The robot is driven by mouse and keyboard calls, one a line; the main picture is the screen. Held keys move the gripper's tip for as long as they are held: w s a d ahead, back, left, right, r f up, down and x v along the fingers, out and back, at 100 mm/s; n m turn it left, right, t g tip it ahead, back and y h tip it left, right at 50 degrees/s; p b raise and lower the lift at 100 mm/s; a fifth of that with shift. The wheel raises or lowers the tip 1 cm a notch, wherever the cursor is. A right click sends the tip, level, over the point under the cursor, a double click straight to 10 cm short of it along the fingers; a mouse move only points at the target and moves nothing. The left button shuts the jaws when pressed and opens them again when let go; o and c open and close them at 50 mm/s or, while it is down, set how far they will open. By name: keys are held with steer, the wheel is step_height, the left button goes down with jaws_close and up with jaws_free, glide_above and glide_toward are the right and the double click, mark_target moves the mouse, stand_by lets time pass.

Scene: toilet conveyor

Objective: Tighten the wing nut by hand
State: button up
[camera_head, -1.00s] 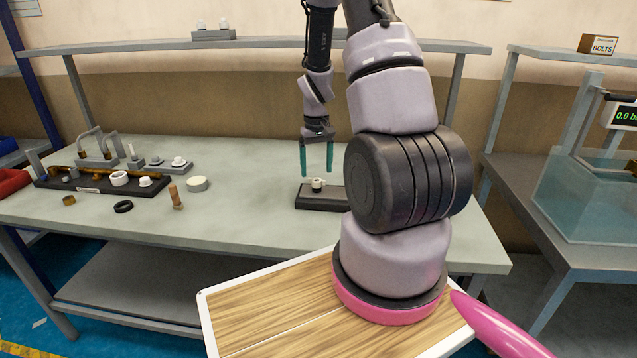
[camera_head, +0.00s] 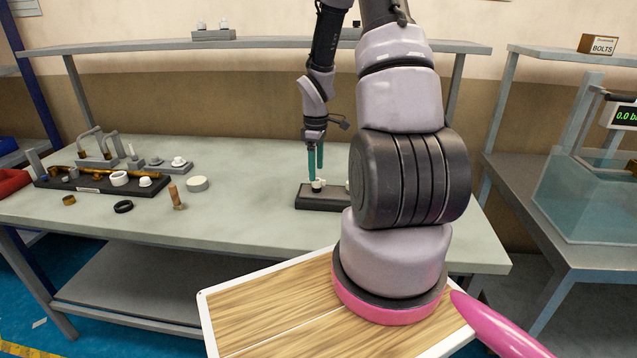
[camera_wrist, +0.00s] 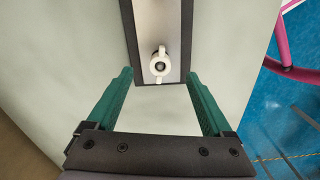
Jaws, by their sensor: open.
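The white wing nut (camera_head: 318,184) sits on a dark block (camera_head: 310,200) on the bench, partly behind my arm. In the wrist view the wing nut (camera_wrist: 160,63) shows from above as a white ring with two small wings around a dark stud, near the end of the block (camera_wrist: 175,25). My gripper (camera_head: 316,180) points down, just above and beside the wing nut. In the wrist view my gripper (camera_wrist: 160,80) has its two green fingers spread wide, one on each side of the block's end. Nothing is held between them.
A dark fixture (camera_head: 95,185) with brass pipe and white parts stands at the bench's left. A black ring (camera_head: 123,206), a brush-like brown piece (camera_head: 175,197) and a white disc (camera_head: 197,184) lie nearer. A shelf (camera_head: 270,44) runs behind. Bare bench lies between disc and block.

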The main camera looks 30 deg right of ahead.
mark_target(317, 180)
steer(key=shift+f, duration=0.1)
steer(key=shift+f, duration=1.65)
jaws_close()
steer(key=m, duration=0.4)
steer(key=shift+m, duration=0.4)
steer(key=shift+d, duration=0.1)
steer(key=shift+m, duration=1)
steer(key=m, duration=0.2)
steer(key=shift+m, duration=0.4)
